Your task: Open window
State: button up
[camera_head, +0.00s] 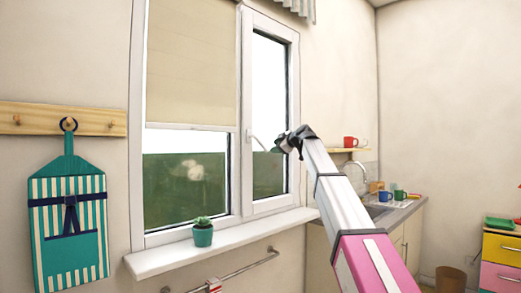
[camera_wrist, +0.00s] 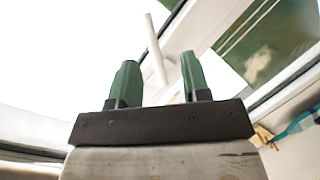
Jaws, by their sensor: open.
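The window (camera_head: 240,110) has a white frame with a wide left pane and a narrower right sash (camera_head: 270,115). The sash looks closed. A white handle (camera_head: 256,141) sits on the left side of the sash frame and slants down to the right. My gripper (camera_head: 279,146) is near the handle's lower end in the head view. In the wrist view my gripper (camera_wrist: 157,78) shows two green fingertips apart, with the white handle (camera_wrist: 156,50) beyond and between them. Nothing is held. I cannot tell whether the fingers touch the handle.
A beige blind (camera_head: 193,62) covers the upper left pane. A teal pot with a plant (camera_head: 203,233) stands on the white sill (camera_head: 220,243). A counter with a sink (camera_head: 378,210) and mugs stands to the right.

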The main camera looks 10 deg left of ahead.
jog(key=w+a, duration=0.6)
jog(key=a, duration=0.2)
jog(key=shift+w+a+f, duration=0.2)
jog(key=shift+a+f, duration=0.1)
jog(key=shift+f, duration=0.1)
grip_shut()
